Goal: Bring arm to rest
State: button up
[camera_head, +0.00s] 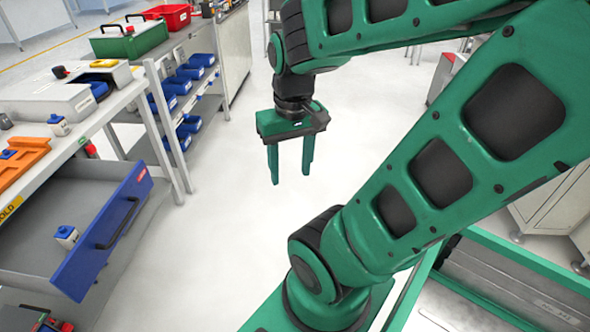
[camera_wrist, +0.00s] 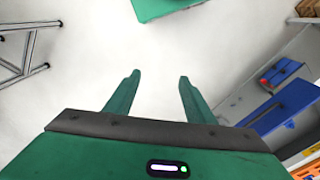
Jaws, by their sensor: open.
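My gripper (camera_head: 291,174) is green and hangs with its fingers pointing down over the bare floor. Its two fingers are apart and nothing is between them. The wrist view shows the same open fingers (camera_wrist: 156,85) with only pale floor between them. My green arm reaches across the upper right of the head view, bent well above the floor. The gripper is clear of the workbench on the left and touches nothing.
The workbench (camera_head: 107,109) carries orange and grey parts. Blue bins (camera_head: 189,72) fill a shelf behind. Grey cabinets (camera_head: 548,208) stand right. The middle floor is free.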

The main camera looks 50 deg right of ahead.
jog(key=s, duration=0.2)
jog(key=shift+s+a+r+m+g, duration=0.1)
jog(key=shift+s+r+m+g, duration=0.2)
jog(key=shift+s+m, duration=0.1)
jog(key=shift+w, duration=0.1)
